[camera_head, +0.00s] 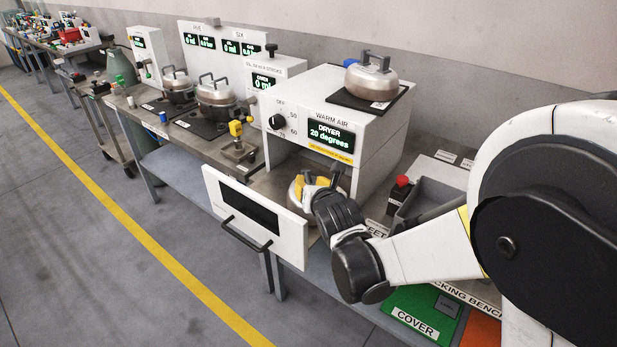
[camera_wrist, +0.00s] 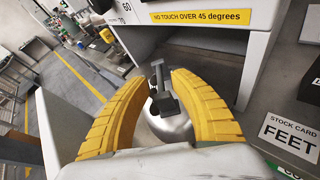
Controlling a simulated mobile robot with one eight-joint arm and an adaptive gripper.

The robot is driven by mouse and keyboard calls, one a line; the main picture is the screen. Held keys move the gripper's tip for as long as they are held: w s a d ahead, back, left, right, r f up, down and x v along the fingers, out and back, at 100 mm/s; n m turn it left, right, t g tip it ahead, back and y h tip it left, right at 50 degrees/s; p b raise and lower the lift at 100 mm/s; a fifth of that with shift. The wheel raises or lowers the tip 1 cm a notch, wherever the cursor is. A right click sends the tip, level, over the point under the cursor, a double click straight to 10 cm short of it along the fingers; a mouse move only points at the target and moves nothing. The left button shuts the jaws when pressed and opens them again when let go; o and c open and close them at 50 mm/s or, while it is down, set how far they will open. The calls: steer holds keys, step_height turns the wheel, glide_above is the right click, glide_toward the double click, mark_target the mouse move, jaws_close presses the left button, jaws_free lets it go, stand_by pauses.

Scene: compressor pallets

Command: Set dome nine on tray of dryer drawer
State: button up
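A silver dome (camera_head: 297,193) with a dark handle sits low in the pulled-out drawer (camera_head: 255,215) of the dryer (camera_head: 330,120), partly hidden by my gripper. No number is readable on it. My gripper (camera_head: 314,181) is over this dome. In the wrist view, its yellow fingers (camera_wrist: 160,76) stand apart on either side of the dark handle (camera_wrist: 158,88), with gaps visible, and the silver dome (camera_wrist: 170,124) is below. The drawer's tray is mostly hidden. The dryer display reads 20 degrees.
Another dome (camera_head: 371,80) rests on a dark mat on the dryer's top. Two more domes (camera_head: 177,85) (camera_head: 216,95) stand on the bench to the left. A red button (camera_head: 401,182) and a grey bin (camera_head: 432,190) are right of the dryer. Floor in front is clear.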

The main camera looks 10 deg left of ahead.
steer(key=p+v, duration=0.2)
steer(key=v, duration=0.7)
steer(key=s+d+r+m+g+h, duration=0.1)
steer(key=s+d+r+m+h, duration=0.1)
steer(key=d+m, duration=0.8)
steer(key=s+d+r+m+g+h, duration=0.1)
steer(key=s+d+r+m+h, duration=0.15)
steer(key=d+m, duration=0.75)
steer(key=s+d+m+g+h, duration=0.1)
steer(key=s+d+m+g, duration=0.2)
steer(key=s+d+m, duration=0.8)
steer(key=s+m, duration=0.3)
steer(key=m, duration=0.5)
steer(key=shift+s+f+h, duration=0.3)
steer(key=shift+f+h, duration=0.05)
steer(key=shift+f, duration=0.05)
